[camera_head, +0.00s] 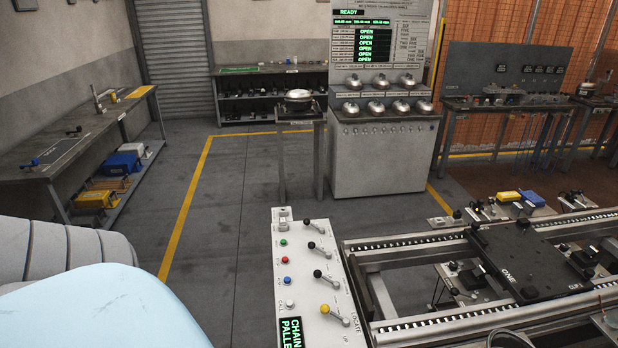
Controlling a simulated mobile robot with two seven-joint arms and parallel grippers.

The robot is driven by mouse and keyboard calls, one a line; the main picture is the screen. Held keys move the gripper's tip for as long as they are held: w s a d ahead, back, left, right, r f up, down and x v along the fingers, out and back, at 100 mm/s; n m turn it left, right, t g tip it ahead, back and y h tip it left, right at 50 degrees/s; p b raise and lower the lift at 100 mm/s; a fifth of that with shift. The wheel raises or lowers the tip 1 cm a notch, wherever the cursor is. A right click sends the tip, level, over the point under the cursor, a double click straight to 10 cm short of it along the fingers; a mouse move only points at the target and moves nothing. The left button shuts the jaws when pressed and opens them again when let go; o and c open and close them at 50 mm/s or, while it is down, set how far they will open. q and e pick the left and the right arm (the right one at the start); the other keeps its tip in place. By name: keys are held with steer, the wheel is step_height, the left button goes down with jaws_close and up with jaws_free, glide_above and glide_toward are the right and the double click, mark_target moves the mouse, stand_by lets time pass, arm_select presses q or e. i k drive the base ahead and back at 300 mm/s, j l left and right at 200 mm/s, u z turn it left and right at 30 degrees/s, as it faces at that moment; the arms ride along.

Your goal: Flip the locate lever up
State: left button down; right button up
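The control panel (292,262) is a pale grey slanted box at the lower middle, left of the conveyor frame. The locate lever (337,316) is near its bottom right, beside the printed word LOCATE, with UP printed below. Its yellow knob (325,309) points to the upper left of its pivot. Two black-knobbed levers (317,273) and (309,246) sit above it. Green, red, blue and white buttons (285,260) run down the panel's left side. A green-lit display (291,333) is cut off at the bottom. Neither gripper shows in this view.
The conveyor frame (400,327) adjoins the panel on the right and carries a black pallet plate (530,262). A tall grey test cabinet (380,162) stands behind. A workbench (70,150) lines the left wall. The grey floor left of the panel is clear.

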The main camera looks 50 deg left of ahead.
mark_target(324, 308)
steer(key=k+j, duration=0.15)
steer(key=j, duration=0.2)
steer(key=k+j, duration=0.1)
steer(key=j, duration=0.25)
steer(key=k+j, duration=0.15)
steer(key=j, duration=0.3)
steer(key=i, duration=0.45)
